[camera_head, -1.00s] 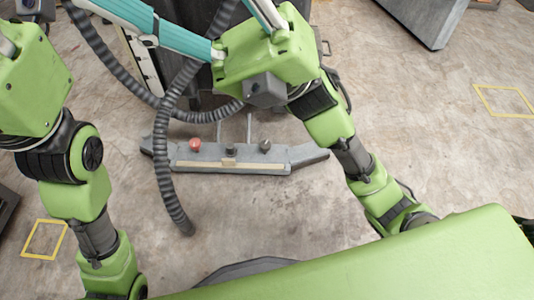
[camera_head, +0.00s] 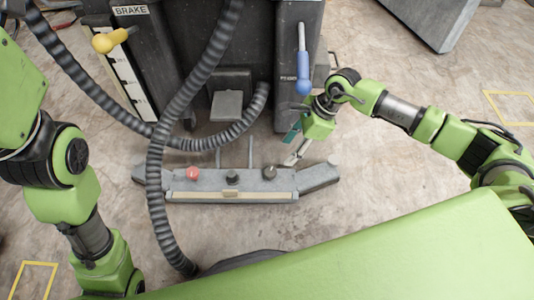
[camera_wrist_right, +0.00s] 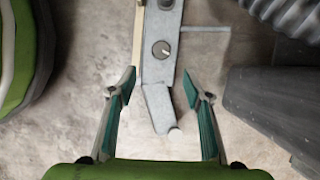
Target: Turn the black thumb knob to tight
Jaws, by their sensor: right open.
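A grey control bar (camera_head: 205,186) lies ahead with a red knob (camera_head: 193,173) at left, a black knob (camera_head: 232,178) in the middle and a dark grey knob (camera_head: 269,172) at right. My right gripper (camera_head: 293,158) is over the right end of the bar, open and empty. In the right wrist view, my gripper's (camera_wrist_right: 160,88) spread teal-padded fingers flank the bar's end. The dark grey knob (camera_wrist_right: 161,49), with a pale mark, sits beyond the fingertips, apart from them. Another knob (camera_wrist_right: 166,4) is cut off at the top edge. My left gripper is out of view.
A dark machine stands behind the bar, with a yellow-handled lever (camera_head: 108,41) under a BRAKE label and a blue-handled lever (camera_head: 304,78). Open floor (camera_head: 400,160) lies to the right.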

